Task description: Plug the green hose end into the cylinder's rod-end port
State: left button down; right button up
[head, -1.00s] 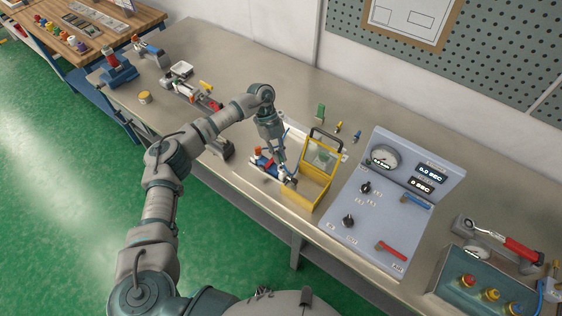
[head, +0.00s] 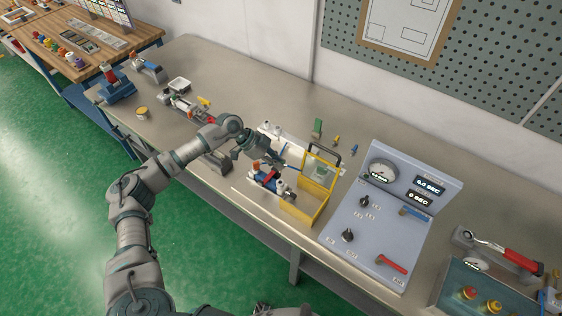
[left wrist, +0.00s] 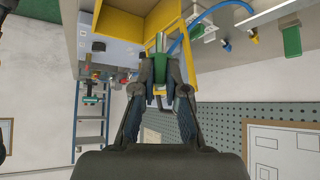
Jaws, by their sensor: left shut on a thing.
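My left gripper (head: 268,156) is tilted to the right above the tray, beside the yellow guard frame. In the left wrist view its fingers (left wrist: 160,68) are shut on a slim green piece (left wrist: 153,132), which looks like the green hose end. A blue hose (left wrist: 205,17) curves close by, and I cannot tell where it joins. A blue fixture with red and pale parts (head: 268,184), probably holding the cylinder, lies under the gripper. The rod-end port is too small to make out.
The yellow guard frame (head: 303,212) with a dark handle stands just right of the gripper. A grey control panel (head: 375,232) stands further right. A green block (head: 317,128) and small fittings lie behind.

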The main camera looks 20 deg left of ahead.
pick_arm(q)
jog(key=f, duration=0.5)
jog(key=shift+d+f+b, duration=0.2)
jog(key=shift+f+b, duration=0.05)
jog(key=shift+b, duration=0.05)
jog(key=shift+a+f, duration=0.1)
jog(key=shift+a, duration=0.5)
jog(key=shift+d, duration=0.55)
jog(key=shift+d+p, duration=0.15)
jog(key=shift+p, duration=0.4)
pick_arm(e)
jog(key=shift+a+r, duration=0.5)
jog(key=shift+r, duration=0.1)
